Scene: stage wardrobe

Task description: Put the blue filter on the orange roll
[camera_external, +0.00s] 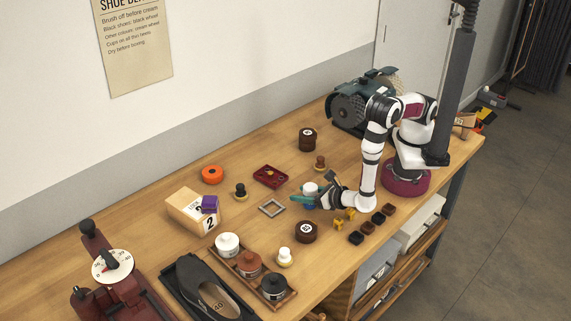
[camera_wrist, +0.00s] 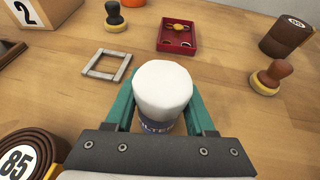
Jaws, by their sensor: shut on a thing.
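The blue filter (camera_external: 309,202) has a white rounded top and a blue lower part with lettering. In the wrist view its white top (camera_wrist: 163,90) stands upright between the teal fingers. My gripper (camera_external: 309,195) is shut on it, low over the middle of the table; I cannot tell whether its base touches the wood. The orange roll (camera_external: 212,174) lies flat on the table, left of and farther back than my gripper, with a dark hole in its middle and nothing on top. Only a sliver of it shows at the top of the wrist view (camera_wrist: 104,25).
A grey square frame (camera_external: 272,208), a red tray (camera_external: 270,176) and a dark-handled brush (camera_external: 240,191) lie between my gripper and the orange roll. A wooden box numbered 2 (camera_external: 187,211) with a purple block stands near the roll. Brown rolls (camera_external: 306,232) lie nearby.

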